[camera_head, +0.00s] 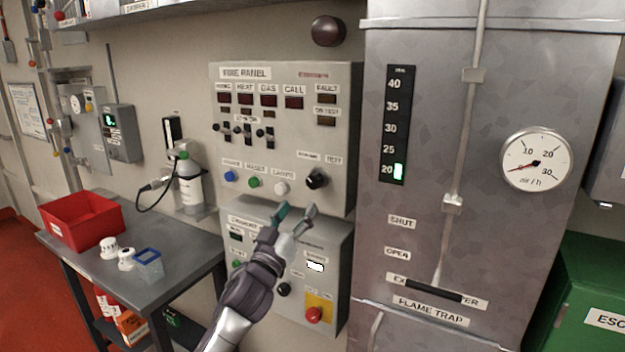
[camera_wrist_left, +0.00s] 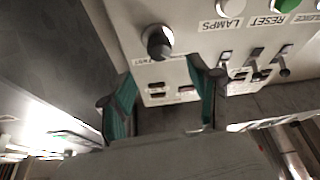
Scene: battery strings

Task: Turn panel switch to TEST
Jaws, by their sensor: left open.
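The panel switch (camera_head: 317,179) is a black rotary knob at the lower right of the grey FIRE PANEL (camera_head: 345,130). A TEST label (camera_head: 333,160) sits above it to the right, another label above it to the left. Its pointer direction is too small to tell. My left gripper (camera_head: 295,211) is open and empty, just below the knob and apart from it. In the left wrist view the knob (camera_wrist_left: 158,42) lies ahead of the open left gripper (camera_wrist_left: 163,92), roughly between the lines of its green-padded fingers. My right gripper is not in view.
Blue, green and white buttons (camera_head: 281,188) sit left of the knob. A lower control box (camera_head: 335,265) with a red button juts out below. A grey table (camera_head: 175,248) with a red bin (camera_head: 83,219) stands left. A metal cabinet (camera_head: 450,150) stands right.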

